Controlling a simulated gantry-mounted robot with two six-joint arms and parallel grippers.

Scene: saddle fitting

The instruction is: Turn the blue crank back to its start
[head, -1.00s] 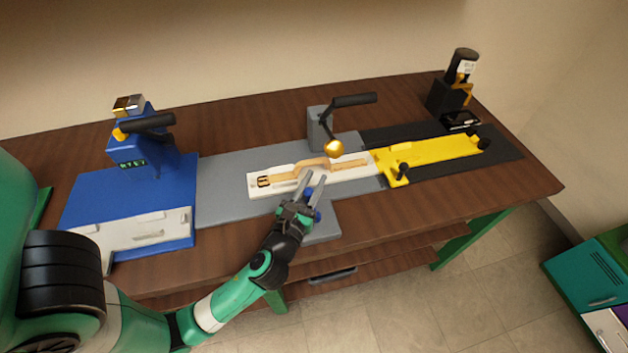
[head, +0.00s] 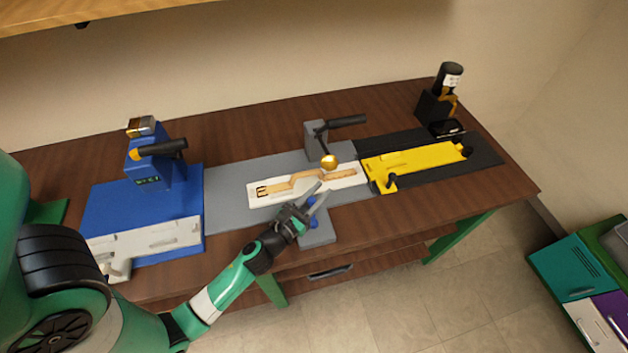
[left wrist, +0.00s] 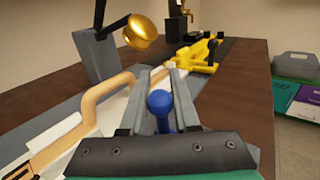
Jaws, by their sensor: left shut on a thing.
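The blue crank shows as a round blue knob (left wrist: 160,103) between the two fingers of my left gripper (left wrist: 163,76) in the left wrist view. In the head view a small bit of blue (head: 312,222) shows beside the gripper, at the grey block in front of the white tray. My left gripper (head: 322,191) is shut on the crank's knob. Its hand hides most of the crank, so its arm and angle cannot be read. My right gripper is not in view.
Just behind the gripper lies a white tray (head: 259,201) with a tan strap (head: 308,179). A grey post with a black lever (head: 346,121) and gold ball (head: 328,162) stands behind it. A yellow fixture (head: 412,163) is right; a blue station (head: 110,213) is left.

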